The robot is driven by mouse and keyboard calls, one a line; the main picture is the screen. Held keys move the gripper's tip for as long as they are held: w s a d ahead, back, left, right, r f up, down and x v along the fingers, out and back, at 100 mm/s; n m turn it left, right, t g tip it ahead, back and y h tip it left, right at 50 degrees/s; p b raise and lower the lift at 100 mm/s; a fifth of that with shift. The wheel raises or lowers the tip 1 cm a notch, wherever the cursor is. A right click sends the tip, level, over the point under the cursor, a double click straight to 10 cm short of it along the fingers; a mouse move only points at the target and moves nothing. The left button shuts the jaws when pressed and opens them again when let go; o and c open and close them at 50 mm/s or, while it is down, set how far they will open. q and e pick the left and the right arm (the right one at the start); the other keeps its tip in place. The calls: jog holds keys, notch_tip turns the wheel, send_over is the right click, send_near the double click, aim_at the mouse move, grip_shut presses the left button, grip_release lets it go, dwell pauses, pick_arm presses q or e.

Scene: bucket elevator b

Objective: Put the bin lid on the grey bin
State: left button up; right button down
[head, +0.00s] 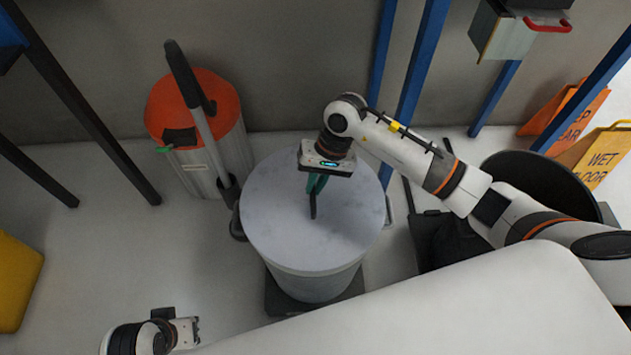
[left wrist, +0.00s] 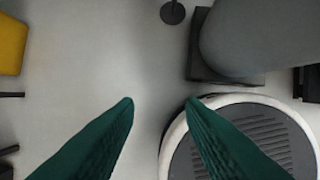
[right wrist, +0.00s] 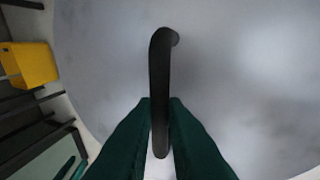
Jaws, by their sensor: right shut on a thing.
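The bin lid (head: 275,215) is a round, pale grey disc with a dark bar handle (right wrist: 160,75). It lies roughly level over the top of the grey bin (head: 315,285) and hides the bin's opening. I cannot tell if there is a small gap between lid and bin. My right gripper (head: 316,186) points down from above and is shut on the lid's handle; its green fingers (right wrist: 160,105) pinch the handle from both sides. My left gripper (head: 190,332) is low at the bottom left, apart from the bin. Its fingers (left wrist: 160,102) are apart with nothing between them.
A bin with an orange top (head: 195,95) stands at the back left, with a grey pole tool in front of it. The grey bin stands on a dark base (head: 285,303). Blue posts, a black round container (head: 540,180) and wet-floor signs (head: 605,155) are to the right.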

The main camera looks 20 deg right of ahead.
pick_arm(q)
jog(key=shift+b+v, duration=0.4)
jog(key=shift+v, duration=0.55)
pick_arm(e)
jog(key=shift+f, duration=0.35)
jog(key=c, duration=1.4)
grip_release()
